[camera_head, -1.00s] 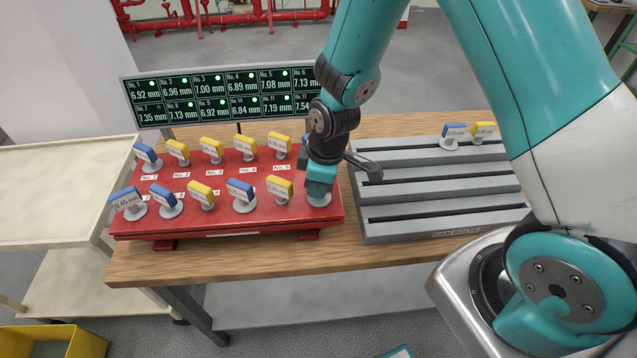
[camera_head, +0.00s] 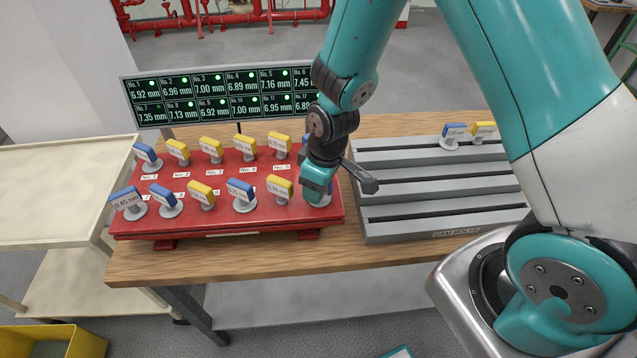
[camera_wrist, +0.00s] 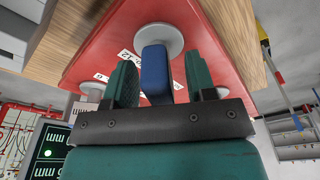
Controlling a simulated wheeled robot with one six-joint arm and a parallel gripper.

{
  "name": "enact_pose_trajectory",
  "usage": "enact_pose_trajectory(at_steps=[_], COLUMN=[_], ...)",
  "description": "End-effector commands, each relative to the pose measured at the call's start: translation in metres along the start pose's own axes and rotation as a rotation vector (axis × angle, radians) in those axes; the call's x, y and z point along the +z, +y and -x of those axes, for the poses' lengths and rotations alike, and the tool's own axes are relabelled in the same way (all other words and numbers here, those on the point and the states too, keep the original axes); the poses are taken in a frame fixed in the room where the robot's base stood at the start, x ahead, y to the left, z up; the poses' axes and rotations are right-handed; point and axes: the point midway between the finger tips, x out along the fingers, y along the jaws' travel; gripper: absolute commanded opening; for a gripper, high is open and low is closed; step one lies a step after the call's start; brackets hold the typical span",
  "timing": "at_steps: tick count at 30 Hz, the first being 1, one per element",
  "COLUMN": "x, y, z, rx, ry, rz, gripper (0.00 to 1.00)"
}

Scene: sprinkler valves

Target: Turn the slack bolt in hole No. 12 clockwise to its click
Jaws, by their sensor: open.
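The bolt in hole No. 12 has a blue head (camera_wrist: 155,72) on a round grey flange (camera_wrist: 158,38). In the head view only part of its flange (camera_head: 325,201) shows below my gripper, at the front right corner of the red block (camera_head: 235,216). My gripper (camera_head: 316,196) is open over it. In the wrist view the blue head stands between the two green fingers of my gripper (camera_wrist: 160,80), with a gap on each side. A "12" label (camera_wrist: 125,54) lies beside the flange. The No. 12 panel reading starts with 6.89 and is partly hidden by my arm.
Blue and yellow bolts stand in two rows left of my gripper, the closest a yellow one (camera_head: 280,187). A grey slotted rack (camera_head: 400,213) with two bolts stands to the right. A reading panel (camera_head: 160,120) stands behind the block. A cream cart (camera_head: 65,235) is at the left.

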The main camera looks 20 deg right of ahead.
Motion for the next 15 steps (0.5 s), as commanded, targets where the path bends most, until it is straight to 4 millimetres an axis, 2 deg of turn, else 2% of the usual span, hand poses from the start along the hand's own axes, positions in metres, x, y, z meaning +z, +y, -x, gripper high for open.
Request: enact_pose_trajectory(at_steps=[5,15], x=[-0.003,-0.011], y=[0.0,0.0], z=[0.015,0.07], rx=[0.001,0.001], ry=[0.002,0.002], rz=[0.001,0.001], gripper=[0.51,0.51])
